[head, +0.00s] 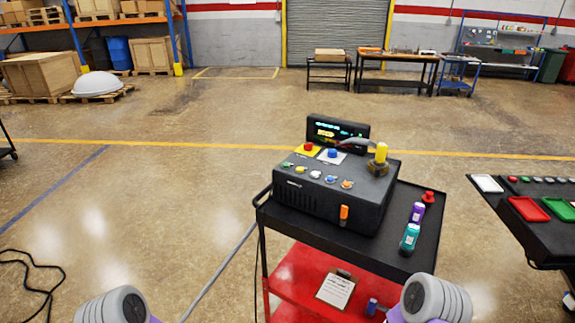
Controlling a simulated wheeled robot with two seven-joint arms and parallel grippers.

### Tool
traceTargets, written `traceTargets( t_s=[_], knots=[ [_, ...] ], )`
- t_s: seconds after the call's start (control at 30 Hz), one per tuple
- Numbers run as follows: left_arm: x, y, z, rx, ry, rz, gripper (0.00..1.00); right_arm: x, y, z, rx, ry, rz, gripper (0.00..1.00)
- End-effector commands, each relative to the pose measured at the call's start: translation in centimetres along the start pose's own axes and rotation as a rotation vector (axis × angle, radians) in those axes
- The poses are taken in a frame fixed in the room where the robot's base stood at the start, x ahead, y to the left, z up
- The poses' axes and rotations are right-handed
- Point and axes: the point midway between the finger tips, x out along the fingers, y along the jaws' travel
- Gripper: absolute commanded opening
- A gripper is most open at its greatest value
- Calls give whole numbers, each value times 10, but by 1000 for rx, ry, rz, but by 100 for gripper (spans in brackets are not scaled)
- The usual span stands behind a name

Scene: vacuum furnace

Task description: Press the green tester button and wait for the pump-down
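The dark grey tester box (335,190) stands on the black top of a cart in the head view. A row of small coloured buttons runs along its sloped front; the green button (286,165) is at the left end. Whether it is pressed is too small to tell. A dark display (337,130) with small lit green and yellow text, unreadable here, stands at the back of the box. Neither gripper's fingers are in view.
A red knob (308,146), a blue knob (332,152) and a yellow-topped fitting (381,153) sit on the box. Another table with red and green trays (529,208) is at the right.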

Motion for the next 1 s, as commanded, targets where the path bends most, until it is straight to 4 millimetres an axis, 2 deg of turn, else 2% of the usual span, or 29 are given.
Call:
traceTargets(
  t_s=[0.33, 0.9, 1.0],
  knots=[
    [0, 0, 0, 0, 0, 0, 100, 0, 0, 0, 0, 0, 0, 100],
    [0, 0, 0, 0, 0, 0, 100, 0, 0, 0, 0, 0, 0, 13],
    [0, 0, 0, 0, 0, 0, 100, 0, 0, 0, 0, 0, 0, 0]
  ],
)
